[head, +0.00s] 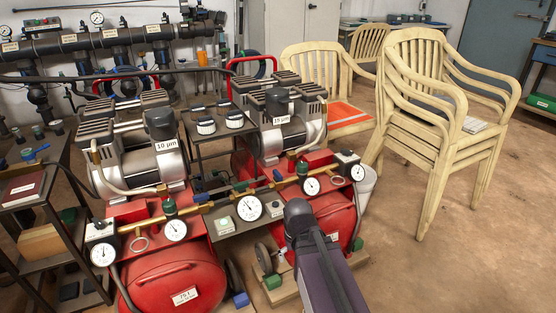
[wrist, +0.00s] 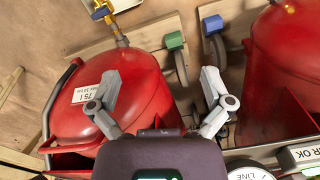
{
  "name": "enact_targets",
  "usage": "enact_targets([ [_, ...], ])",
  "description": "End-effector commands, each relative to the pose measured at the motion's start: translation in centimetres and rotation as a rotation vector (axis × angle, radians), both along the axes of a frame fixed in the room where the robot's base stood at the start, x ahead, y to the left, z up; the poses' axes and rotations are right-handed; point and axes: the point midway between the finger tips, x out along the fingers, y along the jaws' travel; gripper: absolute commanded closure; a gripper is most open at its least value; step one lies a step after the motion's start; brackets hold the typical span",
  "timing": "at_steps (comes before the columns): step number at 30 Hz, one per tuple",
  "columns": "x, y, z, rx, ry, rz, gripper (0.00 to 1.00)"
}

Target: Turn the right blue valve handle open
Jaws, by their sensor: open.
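In the head view a brass pipe (head: 220,200) runs across the fronts of two red compressors. A small blue handle (head: 277,175) sits on its right part, near the right gauges. Another small blue handle (head: 164,187) shows further left on the pipe. In the wrist view a blue handle on a brass fitting (wrist: 100,12) is at the top left, above a red tank; which handle it is, I cannot tell. My gripper (wrist: 160,85) is open and empty over the tanks, with its fingers wide apart and touching no handle. In the head view my dark arm hides the gripper's fingers.
Red tanks (head: 175,278) and pressure gauges (head: 249,208) crowd the front. In the wrist view, blue (wrist: 211,25) and green (wrist: 174,40) blocks lie by the wheels. Stacked cream chairs (head: 425,110) stand at the right. A dark shelf (head: 35,205) is at the left.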

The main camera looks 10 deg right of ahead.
Motion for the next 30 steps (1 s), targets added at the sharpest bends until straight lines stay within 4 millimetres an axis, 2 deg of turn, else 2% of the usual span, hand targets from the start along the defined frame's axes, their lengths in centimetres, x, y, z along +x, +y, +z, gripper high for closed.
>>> enact_targets([
  [1, 0.2, 0.0, 1.9, 0.000, 0.000, -0.006, 0.00],
  [8, 1.6, 0.2, 6.0, 0.000, 0.000, -0.065, 0.00],
  [14, 4.0, 0.2, 9.5, 0.000, 0.000, -0.172, 0.00],
  [20, 7.7, 0.2, 13.1, 0.000, 0.000, -0.346, 0.00],
  [30, 15.4, 0.2, 19.1, 0.000, 0.000, -0.722, 0.00],
])
